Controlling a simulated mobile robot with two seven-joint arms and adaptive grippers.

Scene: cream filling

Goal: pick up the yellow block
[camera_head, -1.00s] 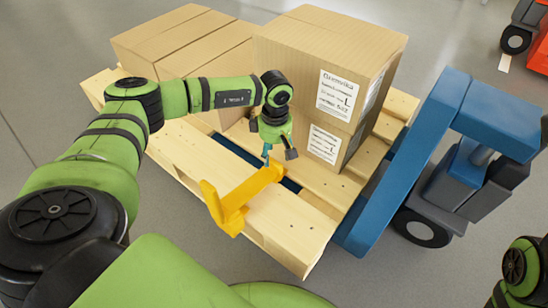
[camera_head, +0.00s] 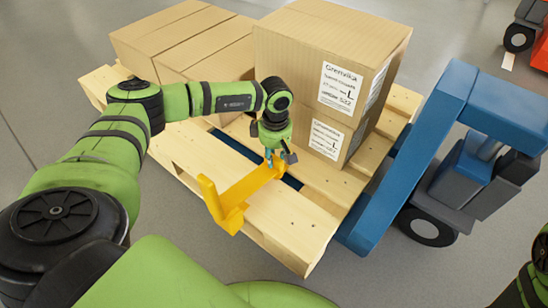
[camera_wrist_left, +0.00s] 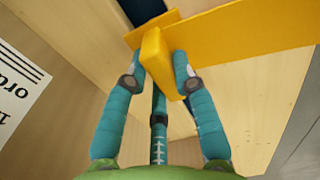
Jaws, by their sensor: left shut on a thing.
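The yellow block (camera_head: 242,192) is a long bracket-like piece with an upright tab at its near left end. It lies on the front slats of a wooden pallet (camera_head: 290,232). My left gripper (camera_head: 274,160) comes down from above on the block's far right end. In the left wrist view the fingers (camera_wrist_left: 159,66) stand on both sides of a thick end of the yellow block (camera_wrist_left: 230,38) and are shut on it. I cannot see a clear gap between the block and the pallet. My right gripper is out of view.
Stacked cardboard boxes (camera_head: 305,60) with white labels stand on the pallet just behind my left gripper. More boxes (camera_head: 185,45) are at the back left. A blue lift vehicle (camera_head: 405,155) is close on the right. Grey floor lies open at the front.

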